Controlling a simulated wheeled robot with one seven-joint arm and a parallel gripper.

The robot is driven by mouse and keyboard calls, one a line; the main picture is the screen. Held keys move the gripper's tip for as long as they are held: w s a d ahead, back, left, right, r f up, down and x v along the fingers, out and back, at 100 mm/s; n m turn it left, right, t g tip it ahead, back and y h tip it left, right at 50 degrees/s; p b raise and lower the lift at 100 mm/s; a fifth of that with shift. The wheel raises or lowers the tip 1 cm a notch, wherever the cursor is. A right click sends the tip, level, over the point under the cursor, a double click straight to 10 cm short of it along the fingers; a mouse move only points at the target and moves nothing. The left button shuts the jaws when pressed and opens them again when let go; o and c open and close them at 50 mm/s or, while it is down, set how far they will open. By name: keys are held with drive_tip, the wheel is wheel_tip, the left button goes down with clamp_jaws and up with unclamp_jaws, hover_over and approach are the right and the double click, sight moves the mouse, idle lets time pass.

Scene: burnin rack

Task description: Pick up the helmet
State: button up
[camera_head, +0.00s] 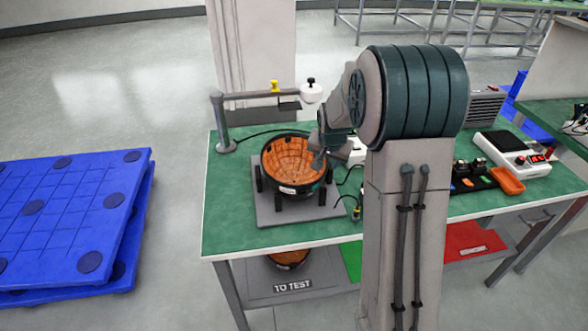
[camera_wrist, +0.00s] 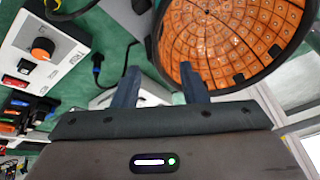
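The helmet (camera_head: 290,163) has a black rim and an orange tiled inside. It rests open side up on a grey stand with black posts, on the green table. In the wrist view the helmet (camera_wrist: 235,40) fills the upper right. My gripper (camera_head: 322,158) is at the helmet's right rim. In the wrist view my gripper (camera_wrist: 158,85) has its two fingers apart, with the right fingertip overlapping the helmet's rim and the left one outside it. Whether either finger touches the rim cannot be told.
A post with an arm and white knob (camera_head: 311,92) stands behind the helmet. A second helmet (camera_head: 288,260) sits on the lower shelf marked TO TEST. A white control box (camera_head: 512,153) and orange tray (camera_head: 507,181) are at right. Blue pallets (camera_head: 70,215) lie on the left floor.

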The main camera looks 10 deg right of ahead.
sight(326, 166)
drive_tip(key=shift+p+x, duration=0.6)
drive_tip(key=shift+x, duration=2.2)
drive_tip(key=shift+r, duration=0.1)
